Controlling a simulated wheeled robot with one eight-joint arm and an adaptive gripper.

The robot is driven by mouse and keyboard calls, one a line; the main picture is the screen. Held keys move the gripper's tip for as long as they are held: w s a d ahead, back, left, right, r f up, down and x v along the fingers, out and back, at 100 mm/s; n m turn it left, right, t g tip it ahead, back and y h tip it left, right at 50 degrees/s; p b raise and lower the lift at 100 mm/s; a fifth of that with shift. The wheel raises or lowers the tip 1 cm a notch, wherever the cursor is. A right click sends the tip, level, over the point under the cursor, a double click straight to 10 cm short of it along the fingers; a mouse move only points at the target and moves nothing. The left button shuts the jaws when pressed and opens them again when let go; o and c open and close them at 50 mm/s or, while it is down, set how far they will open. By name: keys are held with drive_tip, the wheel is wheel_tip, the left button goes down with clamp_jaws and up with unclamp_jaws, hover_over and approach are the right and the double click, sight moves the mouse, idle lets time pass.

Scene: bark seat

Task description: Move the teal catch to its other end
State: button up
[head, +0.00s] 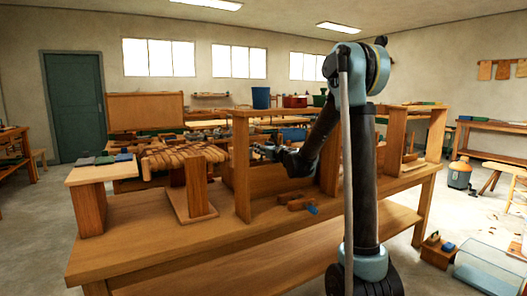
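I cannot make out the teal catch for sure in the head view. A small blue piece (312,209) shows at the right end of two small brown wooden blocks (294,201) on the bench top, and I cannot tell whether it is part of a catch. My arm rises in front of the bench and bends down to the left. My gripper (264,150) is small and grey, inside the open wooden frame (242,178), above the bench top and apart from the blocks. Its fingers are too small to tell open from shut.
The wooden workbench (140,247) has a lower shelf. A slatted brown bundle (183,156) and a post on a base (196,187) stand left of the frame. A small side stand (90,205) holds flat coloured pieces. Bench top front left is clear.

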clamp_jaws()
drive_tip(key=shift+w+a+r+g+h, duration=0.15)
drive_tip(key=shift+w+a+g+h, duration=0.25)
drive_tip(key=shift+g, duration=0.3)
drive_tip(key=shift+w+a+g+h, duration=0.15)
drive_tip(key=shift+w+g+h, duration=0.1)
drive_tip(key=shift+g+h, duration=0.2)
drive_tip(key=shift+w+a+g+h, duration=0.3)
drive_tip(key=shift+w+g+h, duration=0.35)
drive_tip(key=shift+g, duration=0.6)
unclamp_jaws()
